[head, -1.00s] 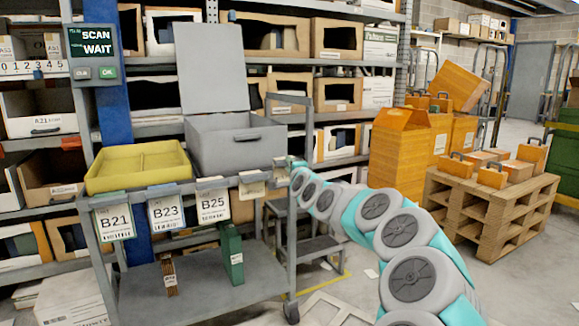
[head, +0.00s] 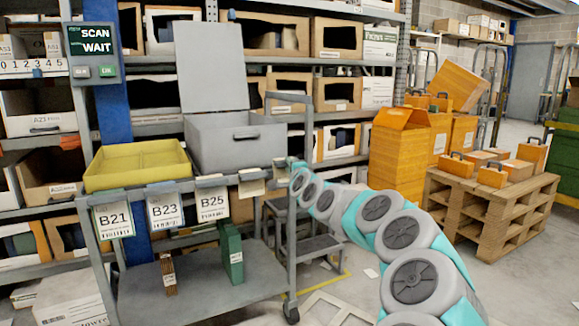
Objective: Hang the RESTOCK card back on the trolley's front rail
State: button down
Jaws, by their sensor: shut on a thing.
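The grey trolley (head: 200,292) stands left of centre, with its front rail (head: 183,188) at the edge of its top deck. White cards B21 (head: 114,219), B23 (head: 165,211) and B25 (head: 212,203) hang along the rail. A small cream card (head: 251,187) is at the rail right of B25, its print unreadable. My gripper (head: 281,163), small in view, is at the rail's right end beside the trolley's upright. No RESTOCK lettering is legible, and contact with the rail cannot be told.
A yellow tray (head: 137,181) and a grey open-lidded box (head: 228,150) sit on the trolley. A green binder (head: 231,256) stands on its lower shelf. A grey step (head: 316,248) is behind the trolley. A loaded pallet (head: 487,215) is at right.

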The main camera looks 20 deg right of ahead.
jog(key=shift+f+b, duration=0.75)
jog(key=shift+f, duration=0.25)
jog(key=c, duration=0.7)
grip_release()
jog(key=shift+c, duration=0.2)
